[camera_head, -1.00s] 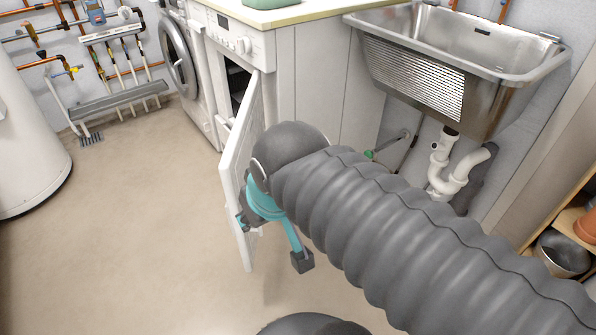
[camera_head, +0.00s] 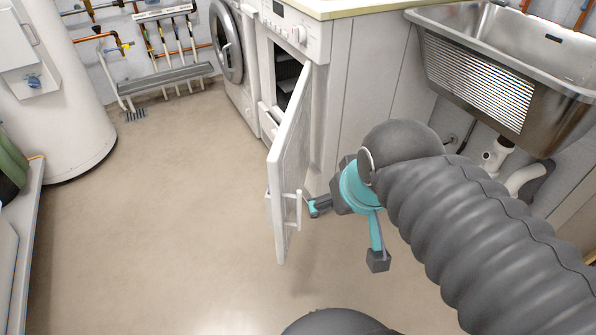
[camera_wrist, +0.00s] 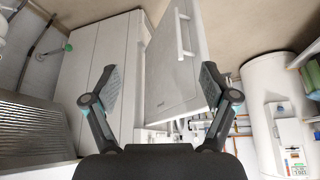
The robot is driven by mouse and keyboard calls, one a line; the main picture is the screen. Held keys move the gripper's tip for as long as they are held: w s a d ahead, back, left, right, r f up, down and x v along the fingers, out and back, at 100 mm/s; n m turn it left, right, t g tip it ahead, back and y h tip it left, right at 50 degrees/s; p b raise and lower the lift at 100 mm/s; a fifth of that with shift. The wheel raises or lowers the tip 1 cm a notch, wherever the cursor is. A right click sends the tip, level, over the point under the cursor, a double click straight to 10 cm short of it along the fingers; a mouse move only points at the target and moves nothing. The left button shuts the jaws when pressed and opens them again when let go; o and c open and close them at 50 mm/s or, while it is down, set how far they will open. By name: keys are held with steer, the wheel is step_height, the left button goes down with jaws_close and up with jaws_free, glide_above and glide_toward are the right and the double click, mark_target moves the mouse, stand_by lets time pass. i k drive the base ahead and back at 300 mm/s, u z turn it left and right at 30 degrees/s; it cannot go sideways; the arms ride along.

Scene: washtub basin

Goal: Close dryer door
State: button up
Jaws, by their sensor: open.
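The dryer (camera_head: 292,33) stands under the worktop, with a white control panel and a dark opening. Its flat white door (camera_head: 287,150) stands open, swung out toward me, with a bar handle (camera_head: 299,210) near its free end. My gripper (camera_head: 316,207) is just right of the door's free end, close to the handle; contact cannot be told. In the wrist view, my gripper (camera_wrist: 157,78) has its two fingers wide apart and empty. The door (camera_wrist: 178,80) shows between and beyond them, its right edge near the right finger. The handle (camera_wrist: 183,35) is above.
A front-loading washer (camera_head: 229,45) stands left of the dryer. A cabinet side (camera_head: 370,85) and a steel sink (camera_head: 475,80) with white drain pipes are on the right. A white tank (camera_head: 60,110) stands at the left. The floor left of the door is clear.

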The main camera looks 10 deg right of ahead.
mark_target(288, 159)
steer(key=z, duration=0.05)
steer(key=k, duration=1.15)
steer(key=u, duration=0.6)
steer(key=i, duration=0.85)
steer(key=z, duration=0.65)
